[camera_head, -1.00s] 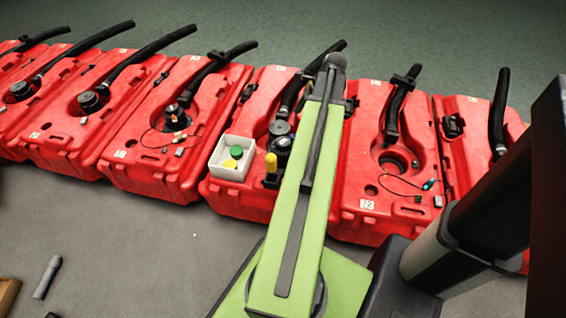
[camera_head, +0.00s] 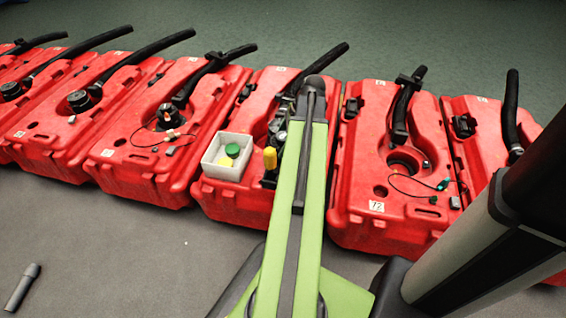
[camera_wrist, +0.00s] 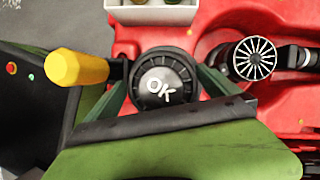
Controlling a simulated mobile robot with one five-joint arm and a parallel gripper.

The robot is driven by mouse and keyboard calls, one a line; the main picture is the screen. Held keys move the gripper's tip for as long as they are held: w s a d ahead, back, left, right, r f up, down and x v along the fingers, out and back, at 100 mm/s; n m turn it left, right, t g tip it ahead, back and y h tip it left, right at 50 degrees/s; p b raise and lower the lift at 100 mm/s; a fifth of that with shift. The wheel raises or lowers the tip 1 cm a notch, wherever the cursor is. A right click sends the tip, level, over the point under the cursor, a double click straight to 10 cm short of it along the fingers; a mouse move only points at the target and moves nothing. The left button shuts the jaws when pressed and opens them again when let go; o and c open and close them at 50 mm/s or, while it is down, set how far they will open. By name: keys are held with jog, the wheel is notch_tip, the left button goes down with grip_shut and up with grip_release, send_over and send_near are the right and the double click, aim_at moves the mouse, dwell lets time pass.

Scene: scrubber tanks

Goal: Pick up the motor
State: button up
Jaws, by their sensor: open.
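The motor (camera_wrist: 150,72), a round black ribbed body with "OK" on its top, shows in the middle of the wrist view. My gripper (camera_wrist: 162,78) is open, with one dark green finger on each side of it. I cannot tell whether the fingers touch it. In the head view my green arm hides most of the motor and the gripper. The red tank (camera_head: 222,202) that bears it is in the middle of the row.
A yellow-handled tool (camera_wrist: 78,68) stands left of the motor, and a black hose end (camera_wrist: 253,58) lies to its right. A white box (camera_head: 210,160) with green and yellow caps sits on the tank. Red tanks flank it; grey floor in front is clear except a dark cylinder (camera_head: 22,287).

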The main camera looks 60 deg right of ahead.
jog(key=shift+b+x, duration=0.4)
jog(key=shift+x, duration=0.7)
jog(key=shift+r, duration=0.1)
jog(key=shift+s, duration=0.1)
jog(key=c, duration=1.9)
